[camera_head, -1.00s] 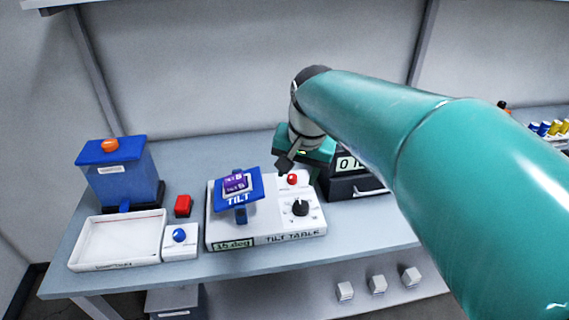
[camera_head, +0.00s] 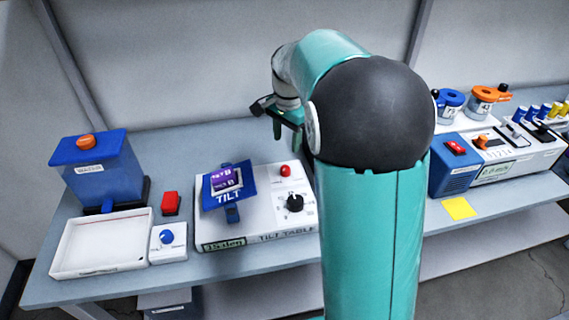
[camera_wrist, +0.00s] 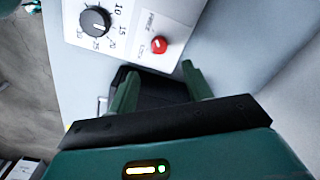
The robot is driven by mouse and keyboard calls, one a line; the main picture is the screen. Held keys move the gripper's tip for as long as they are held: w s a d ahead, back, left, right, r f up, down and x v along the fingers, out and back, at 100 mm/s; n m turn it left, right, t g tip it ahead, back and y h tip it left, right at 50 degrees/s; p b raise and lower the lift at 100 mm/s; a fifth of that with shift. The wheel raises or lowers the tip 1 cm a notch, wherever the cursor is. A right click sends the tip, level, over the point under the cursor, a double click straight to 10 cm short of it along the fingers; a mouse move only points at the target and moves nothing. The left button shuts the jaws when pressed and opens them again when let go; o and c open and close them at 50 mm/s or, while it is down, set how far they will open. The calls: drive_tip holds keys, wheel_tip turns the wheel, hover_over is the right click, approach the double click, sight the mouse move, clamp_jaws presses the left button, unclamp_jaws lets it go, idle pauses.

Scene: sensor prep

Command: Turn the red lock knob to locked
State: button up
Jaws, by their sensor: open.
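The red lock knob (camera_head: 285,170) is a small round knob on the white tilt table (camera_head: 262,238), behind the black dial (camera_head: 294,202). In the wrist view the red knob (camera_wrist: 159,45) sits beyond my fingertips, beside small lettering that seems to read FREE and LOCK; which way it points is too small to tell. My gripper (camera_head: 287,136) is open and empty, above and behind the knob in the head view. In the wrist view my gripper (camera_wrist: 160,72) has its green fingers spread, the knob lying between their lines but apart from them.
The tilt table carries a tilted blue plate (camera_head: 209,194) with a purple item. A white tray (camera_head: 145,254), red block (camera_head: 171,203) and blue-knob box (camera_head: 167,240) stand left. A dark box (camera_wrist: 160,88) lies below my fingers. Blue and white devices stand right.

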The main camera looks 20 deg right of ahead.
sight(285, 168)
wheel_tip(285, 168, down, 11)
drive_tip(key=shift+w+r, duration=0.15)
drive_tip(key=c, duration=1)
